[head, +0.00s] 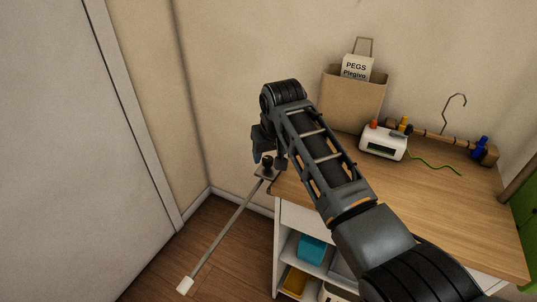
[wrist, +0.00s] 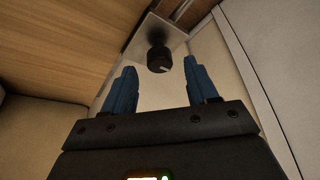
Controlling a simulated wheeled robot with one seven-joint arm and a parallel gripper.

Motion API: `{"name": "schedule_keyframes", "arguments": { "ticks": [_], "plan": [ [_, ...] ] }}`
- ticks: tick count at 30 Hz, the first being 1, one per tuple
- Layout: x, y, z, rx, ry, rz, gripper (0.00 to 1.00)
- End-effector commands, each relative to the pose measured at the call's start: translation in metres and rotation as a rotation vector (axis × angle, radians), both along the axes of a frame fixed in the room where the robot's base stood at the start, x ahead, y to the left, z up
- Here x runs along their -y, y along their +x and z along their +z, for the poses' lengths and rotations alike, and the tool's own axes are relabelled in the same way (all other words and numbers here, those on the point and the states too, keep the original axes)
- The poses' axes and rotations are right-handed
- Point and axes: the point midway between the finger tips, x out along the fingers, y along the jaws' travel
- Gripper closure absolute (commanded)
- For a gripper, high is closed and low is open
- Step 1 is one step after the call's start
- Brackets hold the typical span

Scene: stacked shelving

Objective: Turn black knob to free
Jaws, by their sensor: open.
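The black knob (wrist: 158,60) is round with a pale mark on its face. It sits on a light plate (wrist: 150,36) at the edge of the wooden top. In the wrist view it lies ahead of my gripper (wrist: 157,85), between the lines of the two blue fingers and apart from them. My gripper is open and empty. In the head view the knob (head: 267,162) shows at the table's left corner, just below my gripper's dark body. My fingertips are mostly hidden there. I cannot read any label by the knob.
Shelves below hold bins. Walls are close on the left.

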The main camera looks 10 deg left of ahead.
Motion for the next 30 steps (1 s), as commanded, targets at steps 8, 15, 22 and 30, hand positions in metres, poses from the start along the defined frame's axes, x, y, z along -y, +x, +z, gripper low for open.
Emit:
{"name": "schedule_keyframes", "arguments": {
  "ticks": [8, 15, 22, 30],
  "plan": [
    [-0.004, 0.007, -0.018, 0.001, 0.000, 0.001, 0.42],
    [-0.004, 0.007, -0.019, 0.002, 0.001, 0.001, 0.42],
    [-0.003, 0.007, -0.019, 0.002, 0.001, 0.001, 0.61],
    [-0.003, 0.007, -0.019, 0.002, 0.001, 0.001, 0.87]
  ]
}}
